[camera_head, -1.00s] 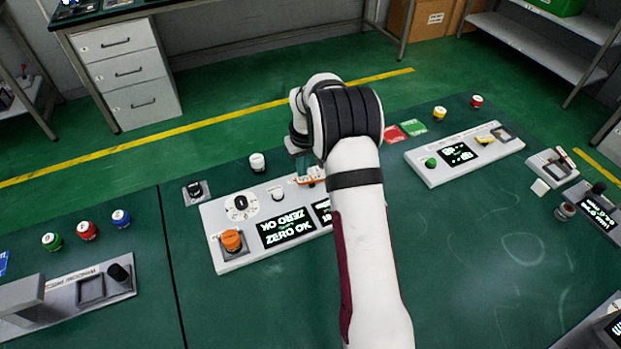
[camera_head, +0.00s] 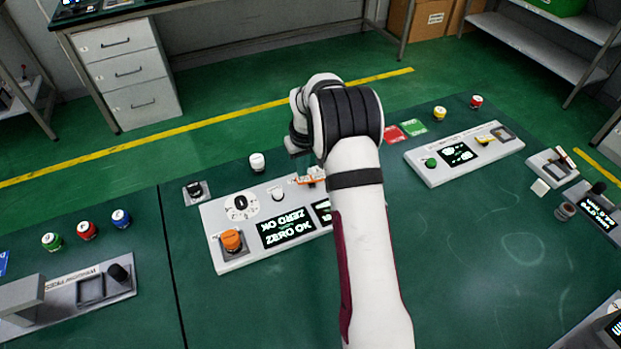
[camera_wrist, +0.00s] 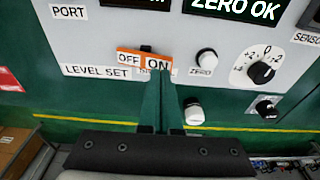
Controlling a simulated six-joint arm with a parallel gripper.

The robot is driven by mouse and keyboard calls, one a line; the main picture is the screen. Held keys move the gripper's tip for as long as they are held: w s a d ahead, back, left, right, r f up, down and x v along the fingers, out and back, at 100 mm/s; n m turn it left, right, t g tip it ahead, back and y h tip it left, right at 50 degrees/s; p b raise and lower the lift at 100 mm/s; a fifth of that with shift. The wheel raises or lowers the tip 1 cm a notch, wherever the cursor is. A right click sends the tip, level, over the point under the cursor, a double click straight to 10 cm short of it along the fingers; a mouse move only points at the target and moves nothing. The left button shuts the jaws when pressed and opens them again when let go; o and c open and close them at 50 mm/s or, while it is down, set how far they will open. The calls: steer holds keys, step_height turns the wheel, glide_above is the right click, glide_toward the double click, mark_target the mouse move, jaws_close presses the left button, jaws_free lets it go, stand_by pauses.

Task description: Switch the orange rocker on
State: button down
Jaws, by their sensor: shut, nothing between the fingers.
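The orange rocker (camera_wrist: 129,58) shows in the wrist view on a light grey panel, with an OFF half on the left and an ON half on the right. My gripper (camera_wrist: 158,78) is shut and empty. Its green fingertips reach the lower edge of the ON half and overlap it in the picture; I cannot tell whether they touch it. In the head view the rocker (camera_head: 303,180) is partly hidden by my arm, and my fingertips are not clearly visible there.
The panel carries a white ZERO button (camera_wrist: 206,59), a black dial (camera_wrist: 262,71), lit displays (camera_wrist: 236,8) and an orange round button (camera_head: 231,240). A white knob (camera_wrist: 194,112) stands just beyond the panel. Another panel (camera_head: 465,155) lies to the right.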

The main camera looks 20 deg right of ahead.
mark_target(303, 180)
steer(key=shift+f, duration=1.1)
stand_by(0.5)
steer(key=shift+r, duration=3.5)
